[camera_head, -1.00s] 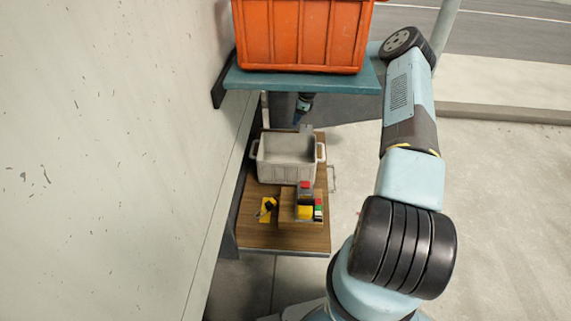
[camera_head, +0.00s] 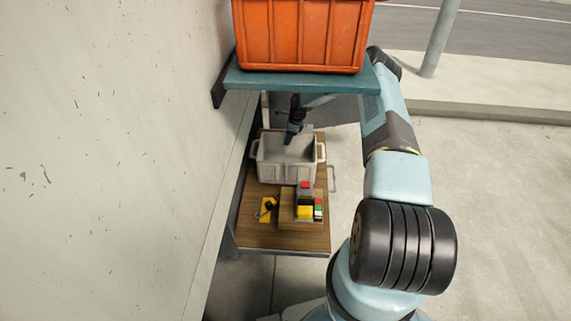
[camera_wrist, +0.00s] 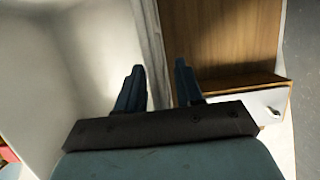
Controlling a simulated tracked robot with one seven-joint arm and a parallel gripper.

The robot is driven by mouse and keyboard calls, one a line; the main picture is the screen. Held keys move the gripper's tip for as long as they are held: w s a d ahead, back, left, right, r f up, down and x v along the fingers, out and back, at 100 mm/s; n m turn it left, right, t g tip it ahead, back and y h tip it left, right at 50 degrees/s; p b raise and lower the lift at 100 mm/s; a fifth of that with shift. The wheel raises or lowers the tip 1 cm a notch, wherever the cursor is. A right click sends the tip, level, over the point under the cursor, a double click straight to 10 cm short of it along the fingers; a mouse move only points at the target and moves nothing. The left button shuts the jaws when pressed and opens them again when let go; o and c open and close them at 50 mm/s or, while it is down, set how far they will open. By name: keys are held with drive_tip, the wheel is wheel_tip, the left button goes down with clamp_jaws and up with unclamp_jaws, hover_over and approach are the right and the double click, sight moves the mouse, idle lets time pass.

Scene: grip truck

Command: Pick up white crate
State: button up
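The white crate (camera_head: 286,173) stands upright on a wooden surface below the blue shelf in the head view. It is open-topped, with a handle on each side. My gripper (camera_head: 290,138) points down at the crate's far side, its tips overlapping the crate opening. In the wrist view my gripper (camera_wrist: 158,80) is open with two dark blue fingers apart. The crate's pale wall (camera_wrist: 150,40) runs up between the fingers' lines, with the crate interior to the left. I cannot tell whether the fingers touch the wall.
An orange crate (camera_head: 300,35) sits on the blue shelf (camera_head: 290,82) above, close over my forearm. The wooden surface (camera_head: 265,238) carries a small raised block with red, yellow and green parts (camera_head: 305,205) in front. A pale wall (camera_head: 110,160) stands at left; open floor lies at right.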

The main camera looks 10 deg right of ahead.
drive_tip(key=shift+a+f, duration=0.1)
drive_tip(key=shift+f, duration=0.35)
clamp_jaws()
idle(1.1)
